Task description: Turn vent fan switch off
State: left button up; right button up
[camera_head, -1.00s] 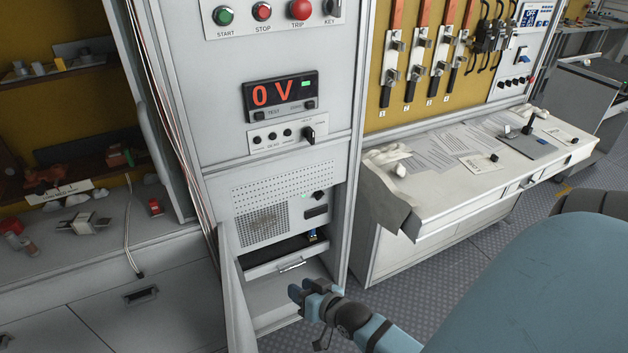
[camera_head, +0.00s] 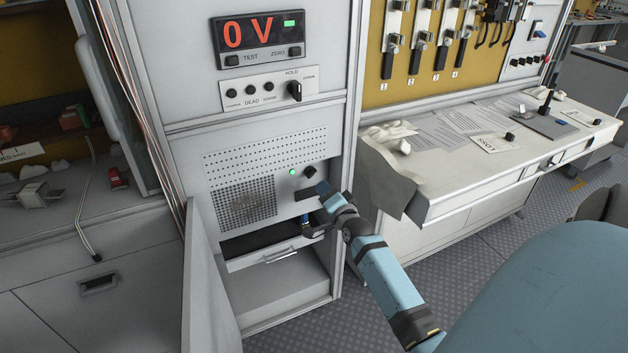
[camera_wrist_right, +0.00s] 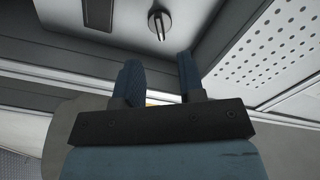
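In the right wrist view the knob (camera_wrist_right: 160,24) shows a pale upright bar on a round base. My right gripper (camera_head: 325,190) is just below and right of the knob in the head view. Its two blue fingers (camera_wrist_right: 160,78) are apart with nothing between them, and the knob lies beyond their tips. My left gripper is out of view.
A drawer with a handle (camera_head: 281,256) sits below the panel. An open cabinet door (camera_head: 210,280) stands at its left. The cabinet's right side wall is close to my right gripper. A white bench (camera_head: 440,190) with papers stands to the right.

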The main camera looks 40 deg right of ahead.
aim_at(313, 175)
jog(key=b+x, duration=0.1)
jog(key=x, duration=0.7)
jog(key=shift+a, duration=0.1)
jog(key=shift+c, duration=0.4)
grip_shut()
